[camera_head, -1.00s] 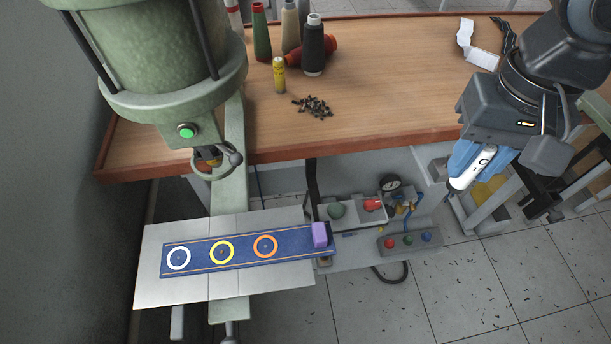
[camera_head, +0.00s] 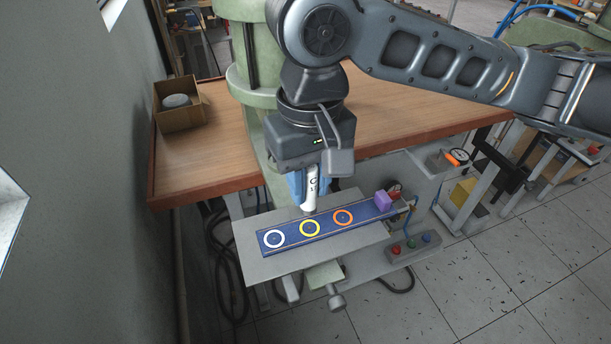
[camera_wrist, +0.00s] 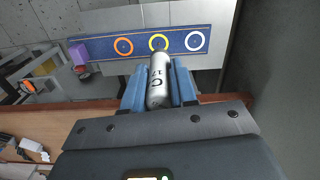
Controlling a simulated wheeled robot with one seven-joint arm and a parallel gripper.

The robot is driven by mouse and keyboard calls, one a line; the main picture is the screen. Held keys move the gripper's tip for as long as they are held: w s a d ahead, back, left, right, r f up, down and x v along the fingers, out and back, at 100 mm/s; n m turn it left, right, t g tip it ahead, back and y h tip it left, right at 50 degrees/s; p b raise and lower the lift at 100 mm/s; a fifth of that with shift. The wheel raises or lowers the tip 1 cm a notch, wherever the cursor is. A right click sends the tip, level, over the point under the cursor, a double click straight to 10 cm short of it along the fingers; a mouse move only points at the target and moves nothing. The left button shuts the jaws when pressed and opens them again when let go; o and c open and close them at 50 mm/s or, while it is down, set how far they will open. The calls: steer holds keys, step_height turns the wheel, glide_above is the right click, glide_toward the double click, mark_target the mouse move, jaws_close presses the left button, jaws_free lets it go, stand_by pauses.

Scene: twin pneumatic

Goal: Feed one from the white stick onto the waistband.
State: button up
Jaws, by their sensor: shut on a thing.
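My gripper (camera_head: 311,190) is shut on the white stick (camera_head: 311,197), with blue fingers on both sides of it. The stick points down, with dark marks on its side; it also shows in the wrist view (camera_wrist: 158,88). The blue waistband (camera_head: 327,226) lies flat on a metal plate and bears a white ring (camera_head: 273,239), a yellow ring (camera_head: 310,227) and an orange ring (camera_head: 343,217). The stick's lower end is just behind the yellow ring in the head view. I cannot tell whether it touches the band.
A purple block (camera_head: 383,201) sits on the band's right end. The metal plate (camera_head: 285,266) carries the band. A green machine column stands behind my gripper. A control box (camera_head: 410,246) with coloured buttons is at right. A cardboard box (camera_head: 181,112) stands on the wooden table (camera_head: 200,165).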

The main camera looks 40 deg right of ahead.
mark_target(310, 205)
steer(key=shift+d+f+b, duration=0.1)
steer(key=shift+f+b, duration=0.95)
steer(key=shift+f, duration=1.05)
steer(key=shift+s+f, duration=0.1)
steer(key=shift+f, duration=0.4)
stand_by(1.6)
step_height(310, 205, up, 2)
steer(key=p, duration=0.2)
steer(key=shift+r+p, duration=0.15)
steer(key=shift+p, duration=0.2)
steer(key=shift+r, duration=1.9)
